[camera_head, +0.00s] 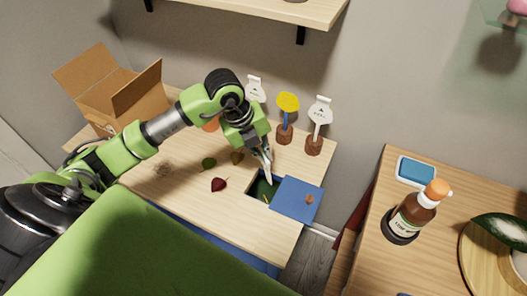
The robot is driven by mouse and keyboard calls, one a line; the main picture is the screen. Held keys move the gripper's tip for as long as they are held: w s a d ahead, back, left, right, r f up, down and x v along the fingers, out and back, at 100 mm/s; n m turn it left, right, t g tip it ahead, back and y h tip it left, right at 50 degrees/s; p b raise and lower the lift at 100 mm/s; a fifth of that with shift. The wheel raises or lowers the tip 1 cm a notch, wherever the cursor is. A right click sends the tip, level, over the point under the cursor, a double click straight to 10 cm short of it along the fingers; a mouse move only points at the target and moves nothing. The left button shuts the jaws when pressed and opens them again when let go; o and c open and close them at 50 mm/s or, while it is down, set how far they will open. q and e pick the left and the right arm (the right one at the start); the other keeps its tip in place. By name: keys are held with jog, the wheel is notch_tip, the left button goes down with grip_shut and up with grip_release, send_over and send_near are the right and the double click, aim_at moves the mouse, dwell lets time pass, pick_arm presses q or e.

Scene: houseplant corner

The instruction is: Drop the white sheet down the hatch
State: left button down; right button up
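The hatch (261,190) is a dark greenish opening in the wooden table top, with small scraps visible in it. A flat blue square (290,206) lies against its right side, with a small brown leaf (309,199) on it. My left gripper (267,177) points down at the hatch's upper edge. Its fingers look narrow and close together, and I cannot tell whether they are open or shut. My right gripper is not in view.
A dark red leaf (219,184) and a green leaf (209,163) lie left of the hatch. Cork-based markers, one yellow (288,102), stand behind. An open cardboard box (120,95) is at back left. A brown bottle (413,213) stands on the right table.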

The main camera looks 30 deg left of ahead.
pick_arm(q)
notch_tip(320, 180, down, 10)
jog(key=b, duration=0.7)
jog(key=shift+f, duration=0.1)
jog(key=c, duration=2.2)
grip_release()
jog(key=shift+p+v, duration=3.05)
jog(key=shift+v, duration=1.95)
